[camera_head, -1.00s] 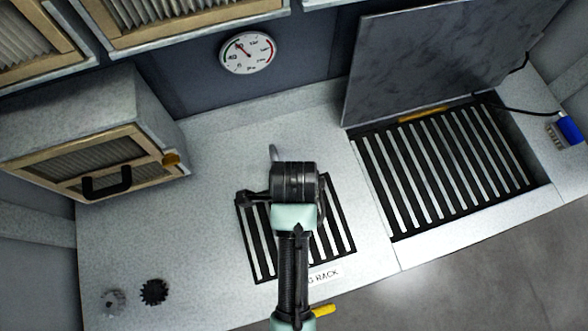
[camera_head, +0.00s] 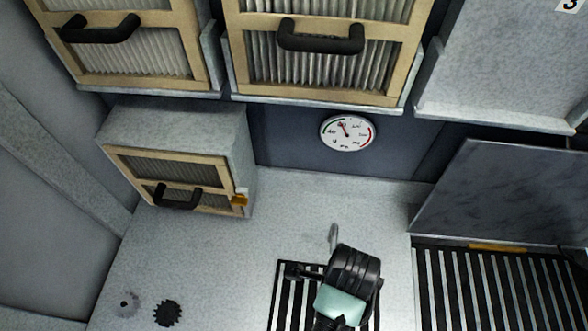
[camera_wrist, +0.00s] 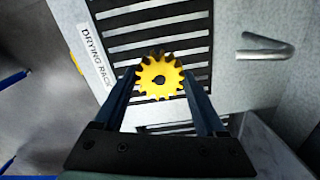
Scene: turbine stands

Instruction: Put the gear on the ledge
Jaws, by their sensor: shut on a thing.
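In the wrist view a yellow toothed gear (camera_wrist: 160,77) with a dark centre hole sits between the two fingertips of my gripper (camera_wrist: 161,84). The gripper is shut on it and holds it over the drying rack. In the head view the arm's wrist hides the gear. Pale ledges run along the wall under the filter boxes, one of them below the middle filter (camera_head: 315,103). The frames do not mark which surface is the task's ledge.
The slatted drying rack (camera_wrist: 150,38) lies on the counter, with a metal hook (camera_wrist: 265,47) beside it. A black gear (camera_head: 167,313) and a grey gear (camera_head: 127,304) lie at left. A filter cabinet (camera_head: 180,170), gauge (camera_head: 346,132) and raised panel (camera_head: 490,200) stand behind.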

